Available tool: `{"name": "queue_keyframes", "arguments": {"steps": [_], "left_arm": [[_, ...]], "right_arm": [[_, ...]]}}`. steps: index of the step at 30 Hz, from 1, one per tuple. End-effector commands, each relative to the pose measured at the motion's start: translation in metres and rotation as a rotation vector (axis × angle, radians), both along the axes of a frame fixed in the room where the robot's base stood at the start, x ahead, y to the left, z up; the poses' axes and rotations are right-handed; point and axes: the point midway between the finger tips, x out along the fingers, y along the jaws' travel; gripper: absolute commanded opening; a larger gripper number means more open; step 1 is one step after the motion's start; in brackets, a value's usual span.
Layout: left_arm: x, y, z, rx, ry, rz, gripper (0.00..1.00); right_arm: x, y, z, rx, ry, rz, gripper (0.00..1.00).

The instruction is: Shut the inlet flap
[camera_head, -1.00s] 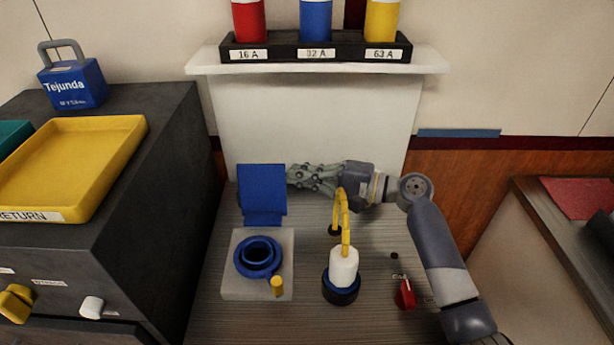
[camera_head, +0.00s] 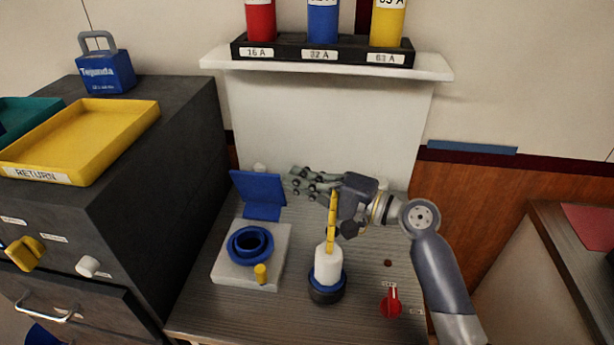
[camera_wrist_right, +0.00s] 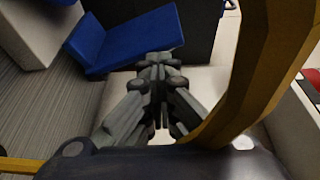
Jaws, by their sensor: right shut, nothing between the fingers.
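The inlet is a blue round socket (camera_head: 250,245) on a pale square base (camera_head: 284,262). Its blue flap (camera_head: 258,194) stands up, tilted back, behind the socket, so the inlet is open. My right gripper (camera_head: 296,182) is shut and empty, just right of the flap's upper part and pointing left. In the right wrist view the shut fingers (camera_wrist_right: 160,75) lie near the flap (camera_wrist_right: 125,38); I cannot tell whether they touch it. My left gripper is not in view.
A white plug with a blue ring (camera_head: 327,268) and a yellow cable (camera_head: 332,215) stands below my right wrist. A red switch (camera_head: 391,302) is at right. A dark cabinet with a yellow tray (camera_head: 85,140) is at left. A shelf (camera_head: 330,66) with coloured cylinders is above.

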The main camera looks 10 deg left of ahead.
Motion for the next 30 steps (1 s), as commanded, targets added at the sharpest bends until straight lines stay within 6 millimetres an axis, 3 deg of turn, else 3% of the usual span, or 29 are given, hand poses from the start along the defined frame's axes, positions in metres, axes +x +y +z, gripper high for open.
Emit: {"name": "queue_keyframes", "arguments": {"steps": [4,7,13,21,30], "left_arm": [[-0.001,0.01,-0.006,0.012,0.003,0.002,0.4],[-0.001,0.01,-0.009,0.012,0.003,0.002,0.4],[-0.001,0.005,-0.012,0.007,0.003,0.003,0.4],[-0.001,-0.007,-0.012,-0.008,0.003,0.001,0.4],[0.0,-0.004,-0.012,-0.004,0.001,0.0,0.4]], "right_arm": [[-0.018,0.005,0.001,0.008,-0.052,0.013,0.0],[-0.027,0.006,0.002,0.009,-0.136,0.014,0.0],[-0.043,0.006,0.002,0.007,-0.136,0.017,0.0],[-0.053,0.007,0.0,0.011,-0.133,0.018,0.0],[-0.057,0.007,-0.001,0.011,-0.132,0.019,0.0]]}}
